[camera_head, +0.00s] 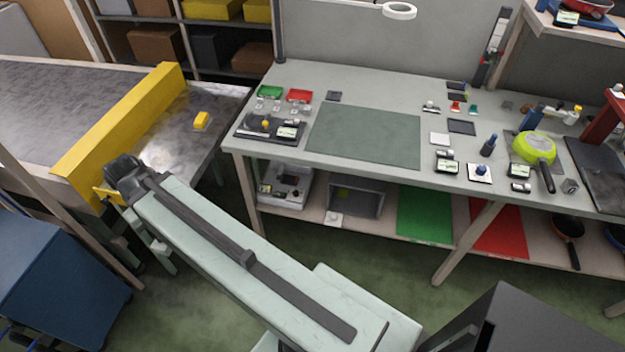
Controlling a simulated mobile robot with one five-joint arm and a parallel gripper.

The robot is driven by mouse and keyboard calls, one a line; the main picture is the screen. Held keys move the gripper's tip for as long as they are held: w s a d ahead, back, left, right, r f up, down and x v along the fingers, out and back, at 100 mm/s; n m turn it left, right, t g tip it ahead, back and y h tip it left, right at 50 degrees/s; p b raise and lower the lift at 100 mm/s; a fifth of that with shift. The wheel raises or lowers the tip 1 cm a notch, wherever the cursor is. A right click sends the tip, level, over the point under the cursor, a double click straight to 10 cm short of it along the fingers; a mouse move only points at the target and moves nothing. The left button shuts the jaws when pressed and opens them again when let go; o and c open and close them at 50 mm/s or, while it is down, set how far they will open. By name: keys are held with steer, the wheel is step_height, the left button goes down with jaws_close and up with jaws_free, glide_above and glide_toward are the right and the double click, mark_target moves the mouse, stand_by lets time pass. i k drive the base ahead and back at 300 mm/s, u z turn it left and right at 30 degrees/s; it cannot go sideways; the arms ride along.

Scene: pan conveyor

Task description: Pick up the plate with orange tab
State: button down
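No plate with a clearly orange tab can be made out. A yellow-orange block (201,120) sits on the shiny metal end of the conveyor (165,150), left of the workbench. My arm reaches from the lower right toward the conveyor. My gripper (122,182) is at its far end, by the near end of the yellow bar and lower left of the block. The arm hides its fingers, so opening and contents cannot be told.
A yellow bar (125,125) crosses the conveyor. The workbench (290,85) holds a grey-green mat (366,135), several small plates and tools, and a green pan (534,147). A blue box (50,270) stands at lower left.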

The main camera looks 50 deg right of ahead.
mark_target(290, 180)
steer(key=z, duration=1.35)
steer(key=k, duration=0.4)
steer(key=u, duration=0.45)
